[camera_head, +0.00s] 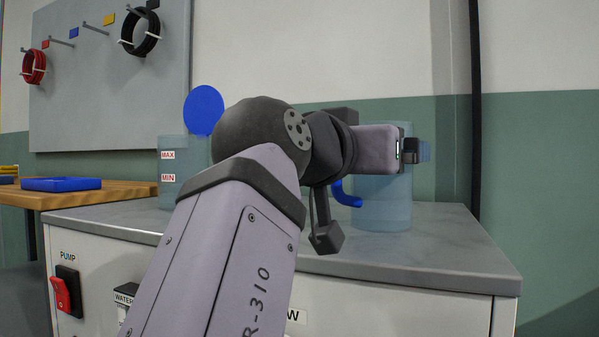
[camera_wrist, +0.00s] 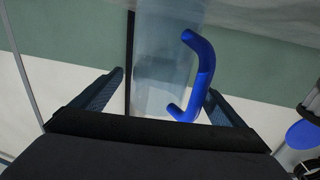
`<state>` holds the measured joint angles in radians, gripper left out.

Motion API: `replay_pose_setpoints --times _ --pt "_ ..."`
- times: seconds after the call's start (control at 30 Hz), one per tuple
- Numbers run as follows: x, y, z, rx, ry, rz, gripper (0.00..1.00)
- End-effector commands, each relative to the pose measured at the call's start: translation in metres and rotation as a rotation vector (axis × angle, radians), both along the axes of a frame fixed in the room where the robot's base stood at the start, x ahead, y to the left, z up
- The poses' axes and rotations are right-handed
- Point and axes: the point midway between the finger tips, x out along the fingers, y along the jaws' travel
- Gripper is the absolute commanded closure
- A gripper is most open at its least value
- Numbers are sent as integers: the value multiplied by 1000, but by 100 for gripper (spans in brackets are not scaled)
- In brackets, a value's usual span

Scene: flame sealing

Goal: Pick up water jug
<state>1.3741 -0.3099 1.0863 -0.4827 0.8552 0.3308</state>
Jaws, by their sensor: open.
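The water jug (camera_head: 383,208) is a translucent blue vessel standing upright on the grey bench top, right of centre in the head view. Its blue handle (camera_head: 347,195) sticks out to the left, partly hidden by my arm. My gripper (camera_head: 418,150) is level with the jug's upper part and overlaps it in the head view. In the wrist view the jug (camera_wrist: 160,45) and its bright blue handle (camera_wrist: 204,68) appear between the two spread fingers of my gripper (camera_wrist: 166,82). The gripper is open. I cannot tell whether a finger touches the jug.
A clear tank (camera_head: 172,190) marked MAX and MIN stands at left, with a blue disc (camera_head: 203,109) above it. The grey bench top (camera_head: 450,240) is clear at right. A wooden table (camera_head: 95,194) holds a blue tray (camera_head: 61,184). A red pump switch (camera_head: 62,293) is on the front.

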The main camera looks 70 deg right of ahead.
Motion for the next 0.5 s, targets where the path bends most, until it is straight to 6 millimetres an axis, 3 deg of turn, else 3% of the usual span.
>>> replay_pose_setpoints --times 0.2,0.5 --pt "-4 -24 0 1 0 -3 7" --pt "-4 -30 0 -1 -1 0 7"
